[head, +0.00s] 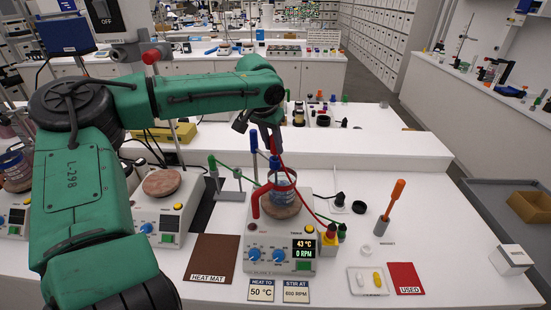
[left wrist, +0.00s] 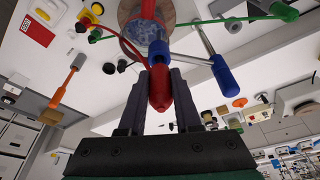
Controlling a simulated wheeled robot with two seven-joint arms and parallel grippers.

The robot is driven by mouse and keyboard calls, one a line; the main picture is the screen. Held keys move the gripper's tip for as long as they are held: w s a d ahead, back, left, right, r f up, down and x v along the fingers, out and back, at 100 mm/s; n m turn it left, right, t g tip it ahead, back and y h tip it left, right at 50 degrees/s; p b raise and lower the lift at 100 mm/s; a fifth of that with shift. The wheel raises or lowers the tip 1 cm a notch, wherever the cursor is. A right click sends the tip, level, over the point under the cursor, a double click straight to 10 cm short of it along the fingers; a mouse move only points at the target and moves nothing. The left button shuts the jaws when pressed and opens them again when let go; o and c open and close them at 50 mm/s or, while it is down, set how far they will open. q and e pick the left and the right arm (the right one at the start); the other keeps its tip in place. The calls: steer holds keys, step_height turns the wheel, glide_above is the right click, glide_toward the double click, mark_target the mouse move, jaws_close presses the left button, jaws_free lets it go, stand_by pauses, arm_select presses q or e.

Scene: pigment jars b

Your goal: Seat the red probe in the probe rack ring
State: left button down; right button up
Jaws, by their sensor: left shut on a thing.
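My left gripper (head: 270,143) is above the beaker on the hotplate. It is shut on the red probe (left wrist: 158,88), whose rounded red end shows between the fingers in the left wrist view. The glass beaker (head: 283,193) stands on the hotplate (head: 280,240). A small stand (head: 230,195) with a green rod is left of it. A blue handle (head: 253,140) stands upright beside the gripper. I cannot make out the rack ring clearly. My right gripper is out of view.
A red bent piece (head: 256,206) is at the beaker's left side. Several plugs (head: 331,231) and an orange-handled tool (head: 390,208) stand to the right. A second hotplate (head: 164,210) is at the left.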

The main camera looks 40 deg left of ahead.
arm_select(q)
step_height(320, 180, up, 16)
steer(key=shift+r, duration=0.2)
stand_by(1.4)
